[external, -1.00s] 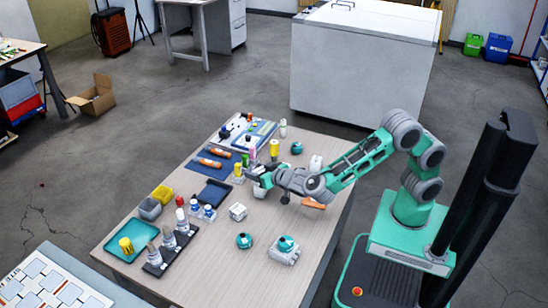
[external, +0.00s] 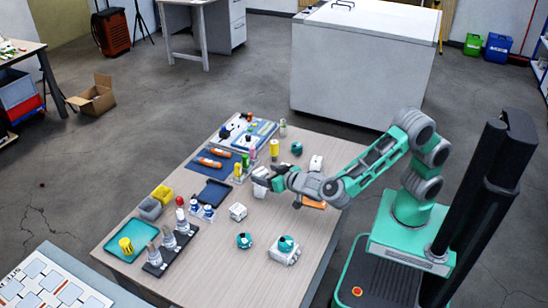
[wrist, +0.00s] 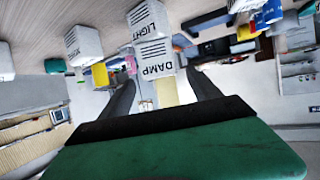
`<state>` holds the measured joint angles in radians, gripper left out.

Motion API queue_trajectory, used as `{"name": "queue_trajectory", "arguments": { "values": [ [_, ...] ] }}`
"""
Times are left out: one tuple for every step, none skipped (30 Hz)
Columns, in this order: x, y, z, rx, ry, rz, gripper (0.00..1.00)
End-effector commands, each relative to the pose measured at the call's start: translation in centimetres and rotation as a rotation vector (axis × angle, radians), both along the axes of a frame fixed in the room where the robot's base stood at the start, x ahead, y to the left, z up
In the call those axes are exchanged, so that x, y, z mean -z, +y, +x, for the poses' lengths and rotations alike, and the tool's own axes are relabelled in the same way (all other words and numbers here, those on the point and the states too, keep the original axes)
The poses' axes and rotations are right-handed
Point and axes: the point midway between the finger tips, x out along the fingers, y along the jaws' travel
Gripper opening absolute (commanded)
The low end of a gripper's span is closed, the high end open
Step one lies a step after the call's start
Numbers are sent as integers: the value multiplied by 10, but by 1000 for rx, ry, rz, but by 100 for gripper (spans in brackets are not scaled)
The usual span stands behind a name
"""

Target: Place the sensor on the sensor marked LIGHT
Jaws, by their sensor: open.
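A small white sensor block marked DAMP (wrist: 153,62) shows in the wrist view, which is upside down. It appears to rest on a second white block marked LIGHT (wrist: 152,22); the two look in contact and roughly lined up. In the external view the upper block (external: 260,173) and the lower block (external: 259,190) stand near the middle of the table. My gripper (wrist: 161,78) is open, its fingertips on either side of the DAMP block's near edge. In the external view my gripper (external: 275,180) is just right of the blocks and partly covers them.
Other white blocks (external: 238,211) (external: 316,162) stand on the table (external: 215,265). One holder (external: 284,256) bears a teal puck. A black rack (external: 160,264), a teal tray (external: 118,249) and an orange tool (external: 313,204) lie around.

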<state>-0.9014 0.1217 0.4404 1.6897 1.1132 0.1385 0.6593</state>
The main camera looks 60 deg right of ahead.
Motion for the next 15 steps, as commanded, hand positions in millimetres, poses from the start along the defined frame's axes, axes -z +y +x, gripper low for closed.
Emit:
{"name": "queue_trajectory", "arguments": {
  "values": [
    [-7,7,-12,-6,-2,2,72],
    [-9,9,-18,-5,-2,1,72],
    [-12,12,-26,-5,0,1,72],
    [-15,14,-31,-4,-1,0,72],
    [-16,16,-36,-3,0,0,72],
    [-18,18,-40,-3,0,0,72],
    [-20,19,-44,-3,-1,0,72],
    [-21,20,-46,-1,-1,-1,72],
    [-22,20,-48,0,0,0,72],
    [-22,20,-49,0,0,0,72],
    [-22,21,-50,0,0,0,72],
    [-22,21,-50,0,0,0,72],
    [-22,21,-50,1,0,0,72],
    [-22,21,-50,1,0,0,72],
    [-22,21,-50,1,0,0,72]
  ]
}}
